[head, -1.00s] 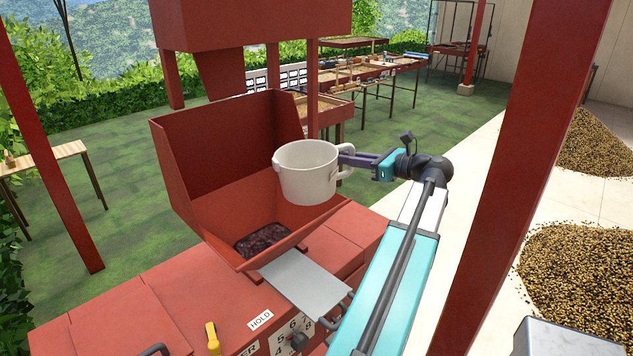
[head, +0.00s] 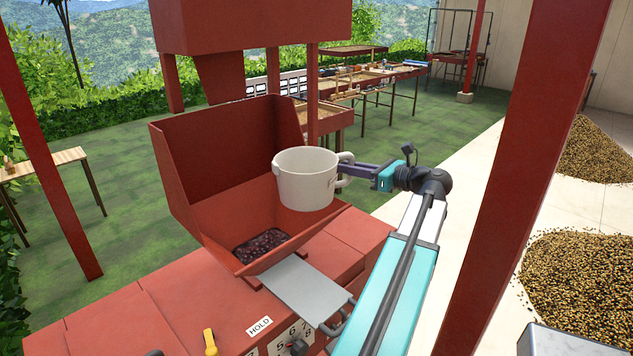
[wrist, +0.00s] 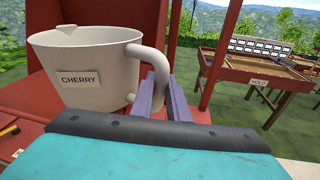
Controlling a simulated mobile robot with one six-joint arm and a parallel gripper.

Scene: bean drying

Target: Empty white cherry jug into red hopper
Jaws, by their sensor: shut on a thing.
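The white jug (head: 305,180) is held upright above the right side of the red hopper (head: 215,165). In the wrist view the jug (wrist: 88,95) carries a label reading CHERRY, and its spout points to the left. My gripper (head: 345,170) is shut on the jug's handle; in the wrist view its purple fingers (wrist: 158,98) close around the handle. Dark red cherries (head: 262,243) lie in the bottom of the hopper. The inside of the jug is mostly hidden, so I cannot tell what it holds.
A grey plate (head: 307,285) sticks out below the hopper's front on the red machine body, near a HOLD label (head: 259,326) and a yellow lever (head: 210,341). A red post (head: 525,170) stands right of my arm. Bean piles (head: 580,280) lie on the right.

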